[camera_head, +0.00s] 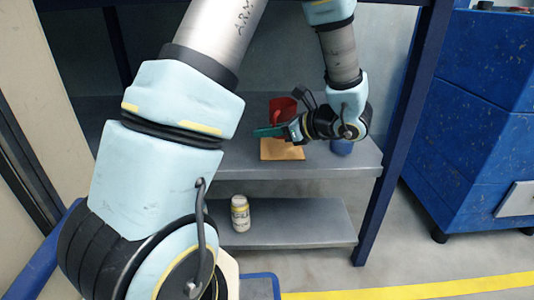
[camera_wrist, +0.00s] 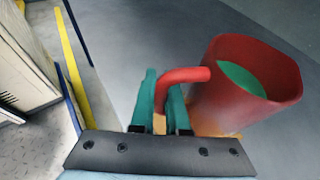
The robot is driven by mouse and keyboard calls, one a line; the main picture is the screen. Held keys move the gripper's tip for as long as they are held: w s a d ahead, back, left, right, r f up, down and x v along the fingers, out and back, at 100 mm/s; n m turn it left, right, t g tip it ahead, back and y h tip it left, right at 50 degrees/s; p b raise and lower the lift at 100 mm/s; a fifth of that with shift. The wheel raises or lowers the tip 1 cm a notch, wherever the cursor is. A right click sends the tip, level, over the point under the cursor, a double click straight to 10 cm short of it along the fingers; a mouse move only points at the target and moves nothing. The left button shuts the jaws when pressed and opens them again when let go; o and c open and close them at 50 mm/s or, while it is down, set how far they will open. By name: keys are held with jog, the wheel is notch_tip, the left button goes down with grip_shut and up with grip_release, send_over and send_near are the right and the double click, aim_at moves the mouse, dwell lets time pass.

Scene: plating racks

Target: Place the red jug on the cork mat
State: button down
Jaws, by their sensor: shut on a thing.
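The red jug (camera_wrist: 238,84) is close in the wrist view, with its open top showing a green inside. Its red handle (camera_wrist: 180,75) lies between the teal fingers of my gripper (camera_wrist: 162,103), which is shut on it. In the head view the red jug (camera_head: 283,109) is at the cork mat (camera_head: 283,150) on the upper grey shelf, with my gripper (camera_head: 272,131) in front of it. The tan cork mat shows below the gripper. My fingers hide the jug's lower part, so I cannot tell whether its base touches the mat.
A blue object (camera_head: 342,147) stands on the same shelf to the right, partly hidden by my wrist. A pale jar with a yellowish band (camera_head: 240,213) stands on the lower shelf (camera_head: 300,225). A dark blue rack post (camera_head: 393,140) bounds the shelf on the right.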

aim_at(265, 157)
notch_tip(265, 157, down, 4)
jog(key=shift+f+b, duration=0.2)
jog(key=shift+b, duration=0.75)
jog(key=shift+r, duration=0.1)
jog(key=c, duration=0.9)
grip_release()
